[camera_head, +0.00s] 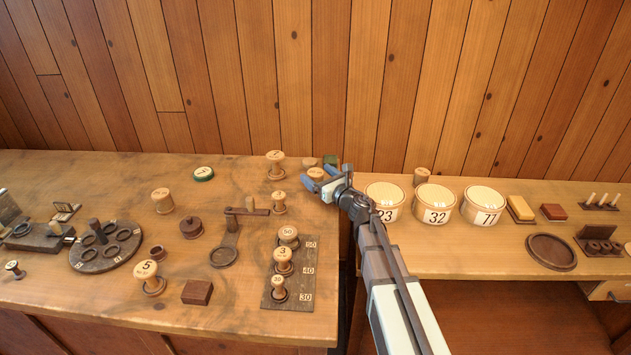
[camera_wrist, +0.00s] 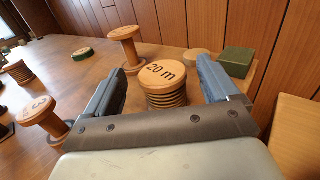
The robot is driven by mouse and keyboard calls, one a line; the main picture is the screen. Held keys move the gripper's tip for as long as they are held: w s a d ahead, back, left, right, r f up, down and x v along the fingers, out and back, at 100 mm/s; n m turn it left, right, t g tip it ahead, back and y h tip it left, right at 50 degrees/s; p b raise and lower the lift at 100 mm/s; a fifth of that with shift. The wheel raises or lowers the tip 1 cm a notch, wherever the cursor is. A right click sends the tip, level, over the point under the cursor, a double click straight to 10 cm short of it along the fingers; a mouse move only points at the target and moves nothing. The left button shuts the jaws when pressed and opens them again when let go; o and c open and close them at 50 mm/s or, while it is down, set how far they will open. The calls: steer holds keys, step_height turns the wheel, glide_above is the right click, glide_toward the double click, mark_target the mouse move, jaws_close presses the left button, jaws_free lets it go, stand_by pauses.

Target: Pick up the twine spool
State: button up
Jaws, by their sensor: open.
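A spool wound with brown cord, its pale wooden top marked "20 m" (camera_wrist: 162,74), stands upright on the bench near its right end and looks like the twine spool. In the head view, its top (camera_head: 316,173) shows just beyond my gripper, and the rest is largely hidden. My gripper (camera_wrist: 163,88) is open, with one blue-grey finger on each side of the spool. Gaps show between the fingers and the cord in the wrist view. My gripper (camera_head: 321,184) also shows at the bench's right edge in the head view.
A tall bare spool (camera_wrist: 125,45) stands beyond the left finger, and another spool (camera_wrist: 42,115) stands left of it. A green block (camera_wrist: 238,62) and a round wooden piece (camera_wrist: 196,58) sit behind the right finger. White numbered tubs (camera_head: 436,203) stand on the right bench, past a gap.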

mark_target(311, 170)
steer(key=x, duration=0.4)
steer(key=shift+d+f, duration=0.15)
steer(key=shift+f, duration=0.2)
steer(key=shift+c, duration=0.5)
steer(key=c, duration=1)
steer(key=shift+r, duration=0.1)
